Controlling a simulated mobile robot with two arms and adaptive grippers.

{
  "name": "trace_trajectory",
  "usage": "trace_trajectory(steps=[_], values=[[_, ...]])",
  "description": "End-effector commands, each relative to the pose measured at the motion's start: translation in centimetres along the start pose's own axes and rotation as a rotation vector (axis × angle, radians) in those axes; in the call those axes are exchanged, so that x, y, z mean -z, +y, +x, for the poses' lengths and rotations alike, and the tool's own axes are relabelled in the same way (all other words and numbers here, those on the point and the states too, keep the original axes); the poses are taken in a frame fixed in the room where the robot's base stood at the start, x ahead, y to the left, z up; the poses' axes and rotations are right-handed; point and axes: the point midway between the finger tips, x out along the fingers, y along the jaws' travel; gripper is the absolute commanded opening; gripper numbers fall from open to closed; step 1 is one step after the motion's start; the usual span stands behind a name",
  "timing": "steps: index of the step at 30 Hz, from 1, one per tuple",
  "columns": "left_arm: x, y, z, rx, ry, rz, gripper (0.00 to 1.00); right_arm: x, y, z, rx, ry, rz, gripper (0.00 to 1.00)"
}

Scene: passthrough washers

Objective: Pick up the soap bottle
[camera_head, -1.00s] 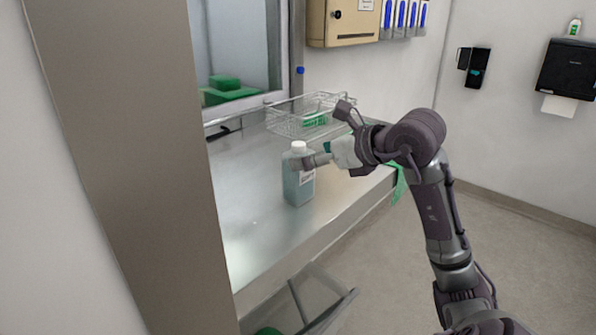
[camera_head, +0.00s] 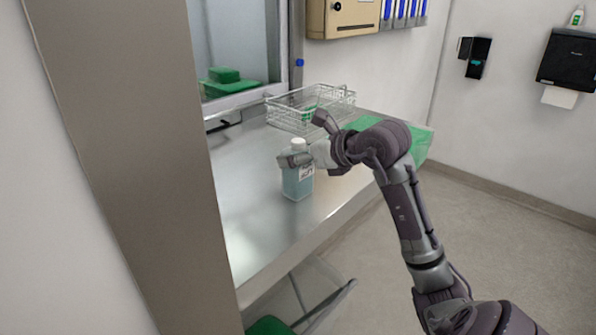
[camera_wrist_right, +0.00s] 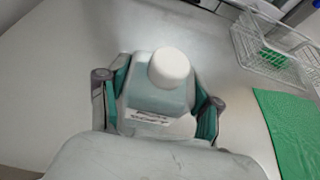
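The soap bottle (camera_head: 298,183) is a translucent blue-green bottle with a white cap and a label. It stands upright on the steel counter near its front edge. In the right wrist view the bottle (camera_wrist_right: 157,98) is between the fingers, with its white cap towards the camera. My right gripper (camera_head: 296,160) is at the bottle's upper part, one finger crossing in front of it below the cap. In the wrist view my right gripper (camera_wrist_right: 158,105) has its fingers spread on both sides of the bottle; firm contact does not show. My left gripper is not in view.
A wire basket (camera_head: 285,122) stands behind the bottle on the steel counter (camera_head: 245,215). A green cloth (camera_head: 418,145) lies at the counter's far right end. A steel post (camera_head: 125,130) rises at the left. A folding metal frame (camera_head: 325,310) is below the counter's front edge.

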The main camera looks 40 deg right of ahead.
Motion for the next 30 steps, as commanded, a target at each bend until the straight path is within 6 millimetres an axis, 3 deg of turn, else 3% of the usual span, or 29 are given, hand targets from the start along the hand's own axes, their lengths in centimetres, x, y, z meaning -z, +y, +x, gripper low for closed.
trace_trajectory(steps=[1,6,17,25,30], values=[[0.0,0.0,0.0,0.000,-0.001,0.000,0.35,0.0,0.0,0.0,0.000,0.000,0.000,0.39],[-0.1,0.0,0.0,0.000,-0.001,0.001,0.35,0.0,0.0,0.0,0.000,0.000,0.000,0.11],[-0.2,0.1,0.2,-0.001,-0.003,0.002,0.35,-0.6,0.0,-0.3,0.001,-0.004,-0.003,0.11],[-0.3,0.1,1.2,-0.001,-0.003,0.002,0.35,-4.0,-0.2,-2.0,0.007,-0.008,-0.005,0.11],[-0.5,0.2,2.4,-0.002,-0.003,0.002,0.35,-5.2,-3.9,-3.4,0.007,-0.002,0.001,0.11]])
